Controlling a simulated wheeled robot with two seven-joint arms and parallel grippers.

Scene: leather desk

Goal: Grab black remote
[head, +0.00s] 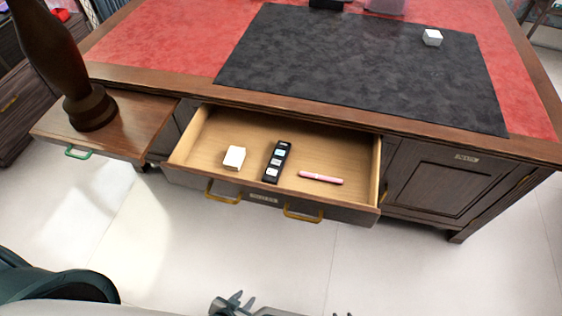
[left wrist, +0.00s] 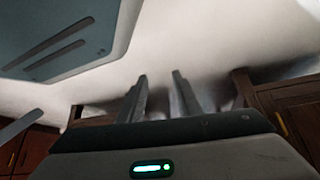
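The black remote (head: 276,162) lies in the open desk drawer, near its middle, with pale patches along its top. It lies between a white box and a pink pen. My left gripper (head: 242,299) is at the bottom edge of the head view, in front of the drawer and well apart from the remote. In the left wrist view, the left gripper's two fingers (left wrist: 160,77) stand apart with nothing between them. The remote cannot be made out in that view. Only tiny dark tips, perhaps of my right gripper, show at the bottom edge of the head view.
The open drawer (head: 331,153) also holds the white box (head: 234,158) and the pink pen (head: 321,178). A brown pillar-like object (head: 91,110) stands on the pulled-out side board at left. A white cube (head: 432,37) sits on the black desk mat (head: 350,70). The pale floor in front is clear.

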